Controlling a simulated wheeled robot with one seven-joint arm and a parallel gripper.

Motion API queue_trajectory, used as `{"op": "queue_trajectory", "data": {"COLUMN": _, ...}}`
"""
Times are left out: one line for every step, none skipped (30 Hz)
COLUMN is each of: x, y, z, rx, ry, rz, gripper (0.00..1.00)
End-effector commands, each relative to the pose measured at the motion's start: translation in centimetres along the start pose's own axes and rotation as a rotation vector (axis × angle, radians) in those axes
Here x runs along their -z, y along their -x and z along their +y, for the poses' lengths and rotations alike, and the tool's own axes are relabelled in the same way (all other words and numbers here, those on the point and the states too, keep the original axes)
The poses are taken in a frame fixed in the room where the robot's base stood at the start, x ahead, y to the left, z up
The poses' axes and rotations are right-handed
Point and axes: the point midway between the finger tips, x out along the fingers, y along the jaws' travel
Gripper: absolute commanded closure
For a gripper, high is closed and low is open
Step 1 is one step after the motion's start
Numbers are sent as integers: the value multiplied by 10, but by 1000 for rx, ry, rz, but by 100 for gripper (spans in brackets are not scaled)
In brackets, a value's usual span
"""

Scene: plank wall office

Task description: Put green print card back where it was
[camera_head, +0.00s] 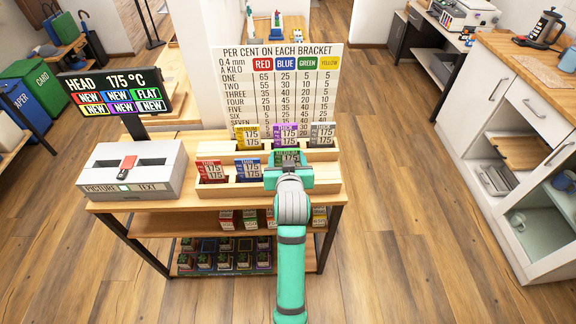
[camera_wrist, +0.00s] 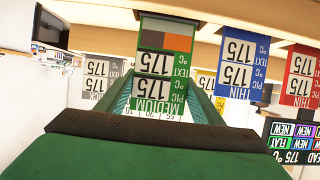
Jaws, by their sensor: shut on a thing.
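The green print card (camera_head: 287,157), marked MEDIUM 175, is upright at the right end of the front row of the wooden card rack (camera_head: 245,183). My gripper (camera_head: 288,174) is shut on it from the front, and hides its lower part in the head view. In the wrist view, the green card (camera_wrist: 165,50) stands between the fingers of my gripper (camera_wrist: 160,90); its orange and grey patches show. Its far edge is close to the wooden rack strip; I cannot tell whether it is seated in the slot.
A red card (camera_head: 212,171) and a blue card (camera_head: 248,169) stand left in the front row. Yellow (camera_head: 247,136), purple (camera_head: 284,136) and grey (camera_head: 322,135) cards stand behind. A chart board (camera_head: 279,85) rises behind them. A grey box (camera_head: 133,170) sits left.

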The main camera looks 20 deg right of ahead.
Motion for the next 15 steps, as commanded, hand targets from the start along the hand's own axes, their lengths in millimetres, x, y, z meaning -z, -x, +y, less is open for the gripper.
{"op": "queue_trajectory", "data": {"x": -8, "y": -3, "z": 0, "rx": 1, "ry": 0, "rz": -4, "gripper": 83}}
{"op": "queue_trajectory", "data": {"x": -12, "y": -4, "z": 0, "rx": 1, "ry": 0, "rz": -4, "gripper": 83}}
{"op": "queue_trajectory", "data": {"x": -18, "y": -7, "z": 0, "rx": 1, "ry": 0, "rz": -5, "gripper": 83}}
{"op": "queue_trajectory", "data": {"x": -21, "y": -8, "z": 0, "rx": 1, "ry": 0, "rz": -4, "gripper": 83}}
{"op": "queue_trajectory", "data": {"x": -24, "y": -9, "z": 0, "rx": 1, "ry": 0, "rz": -3, "gripper": 83}}
{"op": "queue_trajectory", "data": {"x": -26, "y": -10, "z": 0, "rx": 1, "ry": 0, "rz": -3, "gripper": 83}}
{"op": "queue_trajectory", "data": {"x": -28, "y": -11, "z": 0, "rx": 1, "ry": 0, "rz": -2, "gripper": 83}}
{"op": "queue_trajectory", "data": {"x": -29, "y": -12, "z": 0, "rx": 1, "ry": 0, "rz": -1, "gripper": 83}}
{"op": "queue_trajectory", "data": {"x": -30, "y": -12, "z": 0, "rx": 0, "ry": 0, "rz": -1, "gripper": 83}}
{"op": "queue_trajectory", "data": {"x": -30, "y": -12, "z": 0, "rx": 0, "ry": 0, "rz": 0, "gripper": 83}}
{"op": "queue_trajectory", "data": {"x": -30, "y": -12, "z": 0, "rx": 0, "ry": 0, "rz": 0, "gripper": 83}}
{"op": "queue_trajectory", "data": {"x": -29, "y": -12, "z": 0, "rx": 0, "ry": 0, "rz": 0, "gripper": 83}}
{"op": "queue_trajectory", "data": {"x": -29, "y": -12, "z": 0, "rx": 0, "ry": 0, "rz": 0, "gripper": 83}}
{"op": "queue_trajectory", "data": {"x": -29, "y": -12, "z": 0, "rx": 0, "ry": 0, "rz": 0, "gripper": 83}}
{"op": "queue_trajectory", "data": {"x": -29, "y": -12, "z": 0, "rx": 0, "ry": 0, "rz": 0, "gripper": 83}}
